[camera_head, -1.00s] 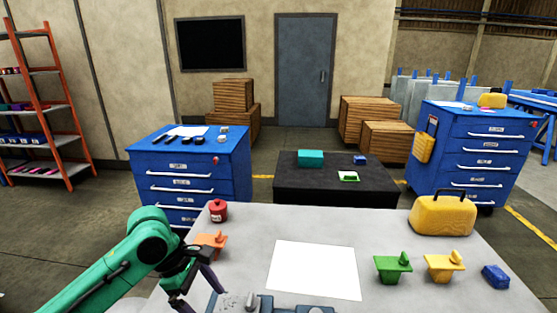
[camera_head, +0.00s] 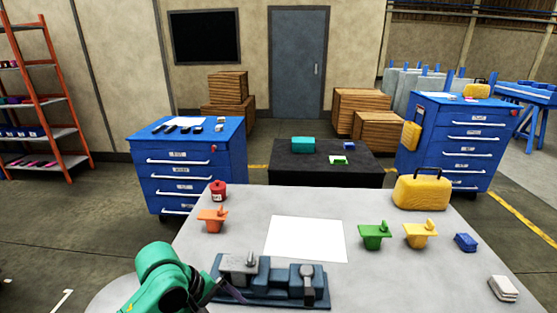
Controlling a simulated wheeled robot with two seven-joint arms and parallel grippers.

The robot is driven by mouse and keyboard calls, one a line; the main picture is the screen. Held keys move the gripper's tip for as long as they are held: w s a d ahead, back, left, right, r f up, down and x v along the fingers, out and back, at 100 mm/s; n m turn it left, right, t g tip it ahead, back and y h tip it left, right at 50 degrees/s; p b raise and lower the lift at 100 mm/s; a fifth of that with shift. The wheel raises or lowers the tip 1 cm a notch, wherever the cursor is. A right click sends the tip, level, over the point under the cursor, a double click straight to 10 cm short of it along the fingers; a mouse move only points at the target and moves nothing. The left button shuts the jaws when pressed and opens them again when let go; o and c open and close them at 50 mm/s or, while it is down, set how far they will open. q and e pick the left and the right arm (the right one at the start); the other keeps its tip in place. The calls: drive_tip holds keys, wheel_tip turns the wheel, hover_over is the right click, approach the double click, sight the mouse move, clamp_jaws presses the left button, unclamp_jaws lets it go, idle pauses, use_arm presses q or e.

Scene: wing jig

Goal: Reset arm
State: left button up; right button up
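My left arm, green, comes in at the lower left, and its gripper (camera_head: 232,293) is at the left end of a blue-grey jig (camera_head: 275,285) on the table. The fingers are partly hidden by the arm and the jig, so I cannot tell whether they are open or shut. My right gripper is not in view. On the grey table (camera_head: 370,285) stand an orange part (camera_head: 212,220), a green part (camera_head: 374,235) and a yellow part (camera_head: 420,234). A white sheet (camera_head: 306,239) lies in the middle.
A blue block (camera_head: 466,243) and a pale stack (camera_head: 503,289) lie near the right edge. The table right of the jig is clear.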

use_arm(q)
drive_tip(key=s+a+f+m+t+y, duration=0.2)
drive_tip(key=s+a+f+m+y, duration=0.2)
drive_tip(key=s+a+f+m, duration=0.6)
drive_tip(key=s+a+f+m+g, duration=0.1)
drive_tip(key=s+f, duration=0.2)
drive_tip(key=f, duration=1.7)
drive_tip(key=s+a+f+g, duration=0.1)
drive_tip(key=s+a+f, duration=0.2)
drive_tip(key=s+f, duration=1.2)
drive_tip(key=s, duration=0.2)
drive_tip(key=shift+s+f+y, duration=0.25)
drive_tip(key=shift+s+y, duration=0.05)
drive_tip(key=shift+y, duration=0.1)
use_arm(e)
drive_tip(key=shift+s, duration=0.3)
